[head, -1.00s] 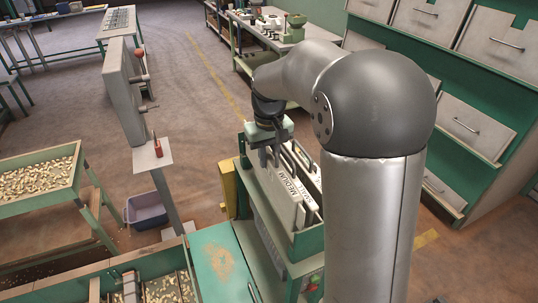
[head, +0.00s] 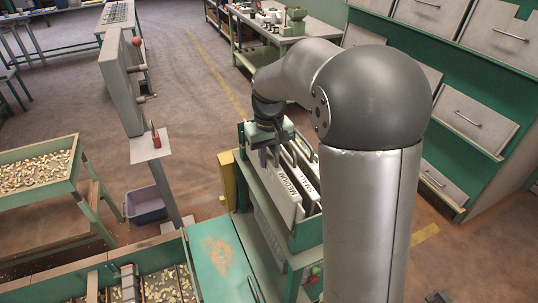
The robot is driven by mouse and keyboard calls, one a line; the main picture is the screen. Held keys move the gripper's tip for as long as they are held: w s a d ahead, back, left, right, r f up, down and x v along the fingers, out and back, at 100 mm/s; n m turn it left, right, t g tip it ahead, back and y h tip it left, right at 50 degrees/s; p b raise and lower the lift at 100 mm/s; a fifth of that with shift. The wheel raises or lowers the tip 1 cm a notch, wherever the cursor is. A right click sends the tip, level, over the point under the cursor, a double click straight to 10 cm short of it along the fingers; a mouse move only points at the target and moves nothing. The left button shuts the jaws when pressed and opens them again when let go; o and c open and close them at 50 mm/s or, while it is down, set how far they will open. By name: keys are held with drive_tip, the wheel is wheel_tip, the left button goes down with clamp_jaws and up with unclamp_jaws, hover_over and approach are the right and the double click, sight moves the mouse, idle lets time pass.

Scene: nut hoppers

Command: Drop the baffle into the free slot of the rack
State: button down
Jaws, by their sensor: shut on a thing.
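My gripper (head: 270,152) is over the far left part of the green rack (head: 306,238), shut on the upper edge of a pale baffle. A pale plate marked MEDIUM (head: 286,205) stands upright at the rack's left side, right under the gripper, and appears to be the held baffle. A plate marked SMALL (head: 309,178) stands just to its right. The fingertips and the plate's lower edge are partly hidden, so I cannot tell how deep it sits in a slot. My arm hides the rack's right side.
A green hopper lid (head: 215,262) lies left of the rack, and a yellow panel (head: 228,180) stands by the rack's far left. A grey post with a small shelf (head: 153,147) rises further left. Open floor lies beyond the rack.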

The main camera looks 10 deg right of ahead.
drive_tip(key=shift+f+b, duration=0.4)
drive_tip(key=shift+f, duration=0.35)
drive_tip(key=c, duration=1.2)
unclamp_jaws()
drive_tip(key=shift+o, duration=0.2)
wheel_tip(320, 180, up, 18)
drive_tip(key=shift+f, duration=0.25)
drive_tip(key=shift+r+p, duration=0.1)
drive_tip(key=shift+p, duration=0.25)
wheel_tip(320, 180, up, 9)
drive_tip(key=p, duration=0.8)
